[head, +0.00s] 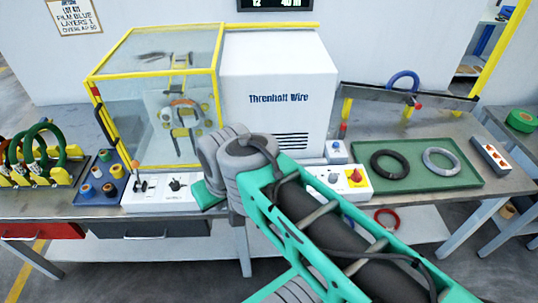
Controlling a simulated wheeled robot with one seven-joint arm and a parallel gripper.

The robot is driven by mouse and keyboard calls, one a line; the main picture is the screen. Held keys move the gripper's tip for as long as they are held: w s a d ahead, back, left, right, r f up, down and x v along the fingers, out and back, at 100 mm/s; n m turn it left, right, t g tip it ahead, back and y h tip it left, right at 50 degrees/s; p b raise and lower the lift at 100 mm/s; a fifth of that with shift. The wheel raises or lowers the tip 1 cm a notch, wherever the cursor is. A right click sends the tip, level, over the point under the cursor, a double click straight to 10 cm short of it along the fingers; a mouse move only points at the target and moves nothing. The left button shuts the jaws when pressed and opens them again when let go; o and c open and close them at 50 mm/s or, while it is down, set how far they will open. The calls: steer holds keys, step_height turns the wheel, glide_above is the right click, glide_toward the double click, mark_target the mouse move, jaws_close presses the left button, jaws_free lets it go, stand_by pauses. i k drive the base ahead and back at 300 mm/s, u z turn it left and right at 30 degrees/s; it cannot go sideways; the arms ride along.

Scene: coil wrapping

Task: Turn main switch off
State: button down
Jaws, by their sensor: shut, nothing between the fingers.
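A red knob on a yellow plate (355,177), which looks like the main switch, is on the right white control box (326,185) at the table's front edge, right of centre. Its turned position is too small to tell. A black rotary knob (177,185) is on the left white control box (191,203), beside levers with an orange ball top. My teal and grey arm crosses the front of the table between the two knobs and covers part of the right box.
The yellow-framed clear guard (152,62) and white machine housing (277,85) stand behind the boxes. A green tray (462,182) with black and grey coils lies at right. A small grey button box (336,151) stands behind the right box. Coil racks and a spool tray are at left.

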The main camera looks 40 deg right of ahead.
mark_target(356, 177)
steer(key=i, duration=0.4)
steer(key=u, duration=0.35)
